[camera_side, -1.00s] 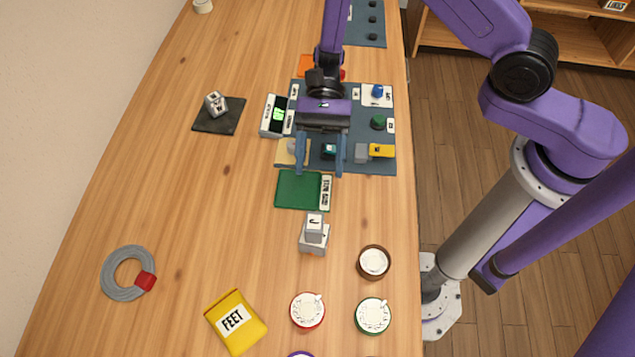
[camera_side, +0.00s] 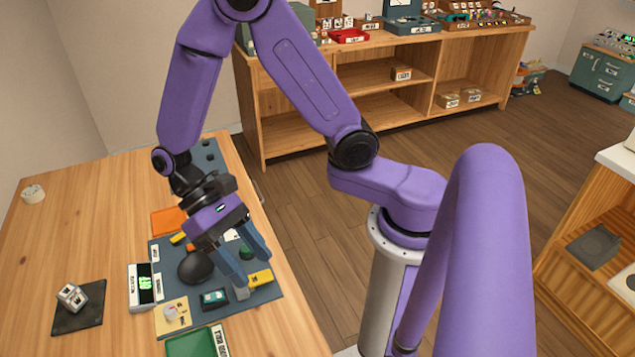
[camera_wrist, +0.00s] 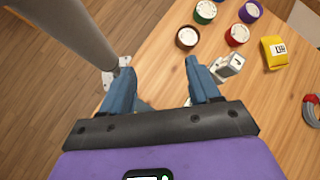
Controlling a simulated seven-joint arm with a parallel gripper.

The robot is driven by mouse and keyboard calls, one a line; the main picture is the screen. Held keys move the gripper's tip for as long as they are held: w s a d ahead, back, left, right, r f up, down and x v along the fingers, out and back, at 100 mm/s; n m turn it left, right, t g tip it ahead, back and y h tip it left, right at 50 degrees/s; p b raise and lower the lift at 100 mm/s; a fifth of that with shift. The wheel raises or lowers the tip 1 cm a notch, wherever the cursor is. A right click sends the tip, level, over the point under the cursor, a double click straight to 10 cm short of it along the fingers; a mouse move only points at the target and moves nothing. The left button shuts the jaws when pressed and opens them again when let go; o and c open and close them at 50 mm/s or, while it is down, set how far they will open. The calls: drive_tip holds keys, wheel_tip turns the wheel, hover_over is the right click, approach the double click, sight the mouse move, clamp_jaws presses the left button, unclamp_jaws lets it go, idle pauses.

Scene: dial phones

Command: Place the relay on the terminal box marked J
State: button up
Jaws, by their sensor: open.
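My gripper (camera_side: 254,270) is open and empty over the blue-grey mat in the side view. Its two blue fingers also show apart in the wrist view (camera_wrist: 158,70). A small dark green block (camera_side: 214,298), possibly the relay, lies on the mat to the left of the fingertips; I cannot read its marking. A pale grey box (camera_wrist: 231,66) in the wrist view stands on the table just beyond the right finger. It looks like the J box, but its letter is not legible here. The J box is outside the current side view.
A green tray (camera_side: 190,344) lies in front. A white cube (camera_side: 72,297) sits on a dark pad. Round pots (camera_wrist: 188,37) stand near the pale box.

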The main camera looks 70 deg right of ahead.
drive_tip(key=s+d+r+n+t+h, duration=0.1)
drive_tip(key=s+d+r+n+t, duration=0.2)
drive_tip(key=d+n, duration=0.3)
drive_tip(key=s+d+r+n+t+h, duration=0.1)
drive_tip(key=s+d+r+n+t, duration=0.3)
drive_tip(key=d+n+t, duration=0.2)
drive_tip(key=shift+s+d+r, duration=0.2)
drive_tip(key=shift+d, duration=0.55)
idle(0.5)
